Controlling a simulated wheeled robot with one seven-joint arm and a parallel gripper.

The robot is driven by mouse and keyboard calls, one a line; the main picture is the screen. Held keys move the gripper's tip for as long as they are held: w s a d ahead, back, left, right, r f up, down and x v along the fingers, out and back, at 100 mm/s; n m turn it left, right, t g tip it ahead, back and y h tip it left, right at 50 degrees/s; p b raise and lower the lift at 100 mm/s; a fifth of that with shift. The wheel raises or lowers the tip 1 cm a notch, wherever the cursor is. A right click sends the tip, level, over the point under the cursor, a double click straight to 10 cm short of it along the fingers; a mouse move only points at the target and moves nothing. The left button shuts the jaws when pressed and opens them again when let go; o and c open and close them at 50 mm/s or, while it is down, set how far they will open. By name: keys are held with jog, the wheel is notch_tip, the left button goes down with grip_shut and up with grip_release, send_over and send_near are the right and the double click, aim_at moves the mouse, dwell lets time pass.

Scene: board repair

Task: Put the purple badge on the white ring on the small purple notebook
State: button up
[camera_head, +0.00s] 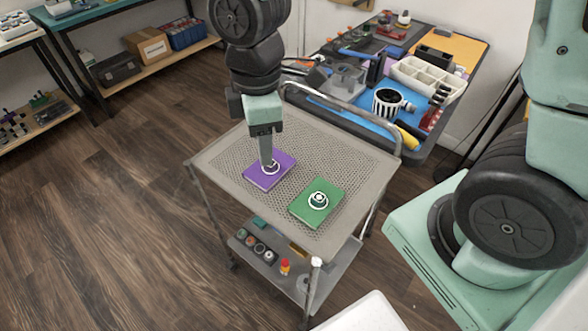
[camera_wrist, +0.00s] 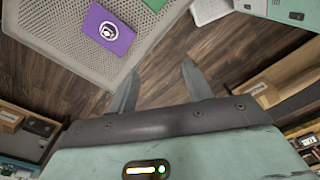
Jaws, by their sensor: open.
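The small purple notebook (camera_head: 258,179) lies flat on the cart's perforated top, and it also shows in the wrist view (camera_wrist: 97,17). The white ring (camera_wrist: 108,30) is on its cover, with a small round dark-and-pale shape inside it that looks like the purple badge; its exact seating is too small to tell. In the head view my gripper (camera_head: 266,161) overlaps the notebook and partly hides the ring. In the wrist view my gripper (camera_wrist: 158,72) is open, with nothing between its fingers, and the notebook lies off beyond them.
A green notebook (camera_head: 302,211) with a white ring and a round badge (camera_head: 319,198) lies beside the purple one. The grey cart (camera_head: 225,157) has a raised rail and a lower shelf with small items. A cluttered workbench (camera_head: 405,137) stands behind it.

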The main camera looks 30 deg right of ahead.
jog(key=s+r+m, duration=0.3)
jog(key=s+m, duration=0.4)
jog(key=s, duration=0.6)
jog(key=shift+s+a+r+m, duration=0.15)
jog(key=shift+a+r+m, duration=0.1)
jog(key=shift+m, duration=0.15)
